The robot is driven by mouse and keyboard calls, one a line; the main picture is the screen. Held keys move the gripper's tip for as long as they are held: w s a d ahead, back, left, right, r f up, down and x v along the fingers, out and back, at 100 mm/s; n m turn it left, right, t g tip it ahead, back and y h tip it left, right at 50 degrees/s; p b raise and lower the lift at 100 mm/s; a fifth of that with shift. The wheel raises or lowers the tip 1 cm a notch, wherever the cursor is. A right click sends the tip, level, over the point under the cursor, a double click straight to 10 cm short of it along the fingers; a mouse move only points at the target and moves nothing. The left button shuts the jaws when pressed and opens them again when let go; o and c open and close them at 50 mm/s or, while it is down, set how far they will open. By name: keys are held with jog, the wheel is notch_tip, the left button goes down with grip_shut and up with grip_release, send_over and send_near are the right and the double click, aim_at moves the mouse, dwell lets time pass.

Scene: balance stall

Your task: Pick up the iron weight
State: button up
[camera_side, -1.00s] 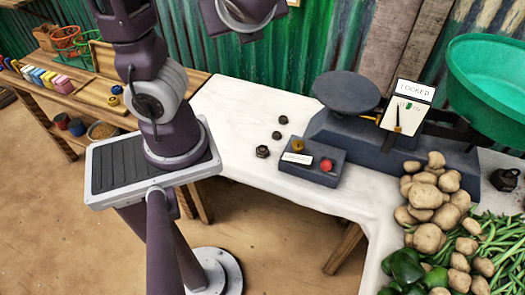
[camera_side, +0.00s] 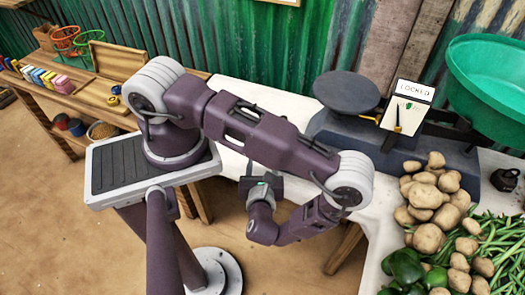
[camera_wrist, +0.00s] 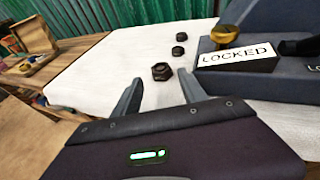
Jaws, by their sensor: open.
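Several dark weights stand on the white tabletop. In the wrist view, the nearest is a hexagonal iron weight (camera_wrist: 161,72), just ahead of and between my fingertips, apart from them. Two smaller dark weights, a nearer one (camera_wrist: 178,51) and a farther one (camera_wrist: 180,38), stand behind it. My gripper (camera_wrist: 160,84) is open and empty, its fingers spread on either side of the line to the hexagonal weight. In the side view, my arm hides these weights. Another dark weight with a ring top (camera_side: 505,180) stands at the far right there.
Potatoes (camera_side: 428,237) and green vegetables lie at right. The tabletop left of the weights is clear.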

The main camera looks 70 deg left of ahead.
jog(key=shift+a+f, duration=0.25)
jog(key=shift+f, duration=0.2)
jog(key=x, duration=0.6)
jog(key=shift+w+a, duration=0.15)
jog(key=shift+a, duration=0.1)
grip_shut()
